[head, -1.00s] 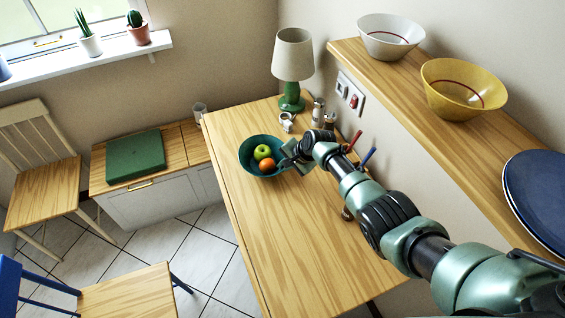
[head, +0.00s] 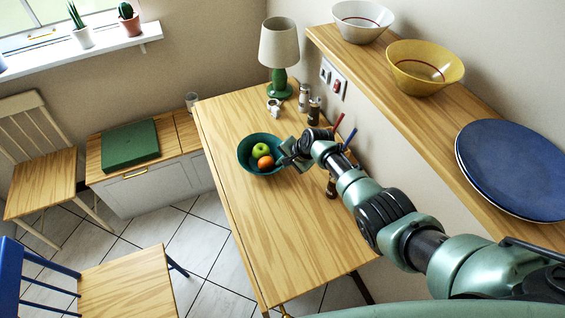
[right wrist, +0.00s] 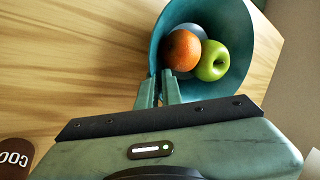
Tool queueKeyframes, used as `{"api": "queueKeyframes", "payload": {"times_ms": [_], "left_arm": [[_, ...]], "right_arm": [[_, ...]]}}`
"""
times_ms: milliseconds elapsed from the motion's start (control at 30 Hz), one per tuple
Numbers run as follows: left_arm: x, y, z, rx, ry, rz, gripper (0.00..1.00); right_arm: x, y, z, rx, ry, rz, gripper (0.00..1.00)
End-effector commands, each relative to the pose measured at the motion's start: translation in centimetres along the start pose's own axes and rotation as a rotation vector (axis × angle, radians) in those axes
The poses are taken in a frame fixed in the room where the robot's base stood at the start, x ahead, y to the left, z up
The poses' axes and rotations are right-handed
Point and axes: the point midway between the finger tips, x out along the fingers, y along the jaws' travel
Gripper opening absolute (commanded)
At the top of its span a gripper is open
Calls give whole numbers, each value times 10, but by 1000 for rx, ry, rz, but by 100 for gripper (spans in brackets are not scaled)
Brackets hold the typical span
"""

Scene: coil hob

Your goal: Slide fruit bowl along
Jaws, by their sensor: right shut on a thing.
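The teal fruit bowl (head: 247,148) stands upright on the wooden table, near its left long edge. It holds a green apple (head: 260,150) and an orange (head: 266,163). My right gripper (head: 285,157) is at the bowl's right side. In the right wrist view, its fingers (right wrist: 162,86) are shut on the bowl's rim. My left gripper is not in view.
The table (head: 270,230) is clear in front of the bowl. Behind it stand a lamp (head: 279,45), a small white cup (head: 273,107) and shakers (head: 304,97). A brown jar (head: 331,187) stands by my right arm. A shelf (head: 395,95) with bowls and plates overhangs the right.

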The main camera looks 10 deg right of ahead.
Motion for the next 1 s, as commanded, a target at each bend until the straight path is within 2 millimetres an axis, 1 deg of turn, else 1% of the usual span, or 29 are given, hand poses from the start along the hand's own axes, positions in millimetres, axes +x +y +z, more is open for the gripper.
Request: {"api": "queueKeyframes", "payload": {"times_ms": [33, 267, 500, 733, 800, 833, 867, 1000], "left_arm": [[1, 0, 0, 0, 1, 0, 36], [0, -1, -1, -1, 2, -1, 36], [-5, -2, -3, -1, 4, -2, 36], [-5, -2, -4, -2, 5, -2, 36], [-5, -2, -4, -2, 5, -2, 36], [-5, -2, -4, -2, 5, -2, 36], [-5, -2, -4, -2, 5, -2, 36], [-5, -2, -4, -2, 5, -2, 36]], "right_arm": [[5, 13, 3, 1, -8, 23, 0], [4, 13, 3, 1, -8, 24, 0], [1, 17, 2, 0, -7, 24, 0], [1, 18, 1, 0, -5, 24, 0], [1, 18, 1, 0, -5, 24, 21], [1, 18, 1, 0, -5, 23, 29], [1, 17, 1, 0, -5, 22, 32], [0, 14, 1, 1, -4, 16, 32]]}}
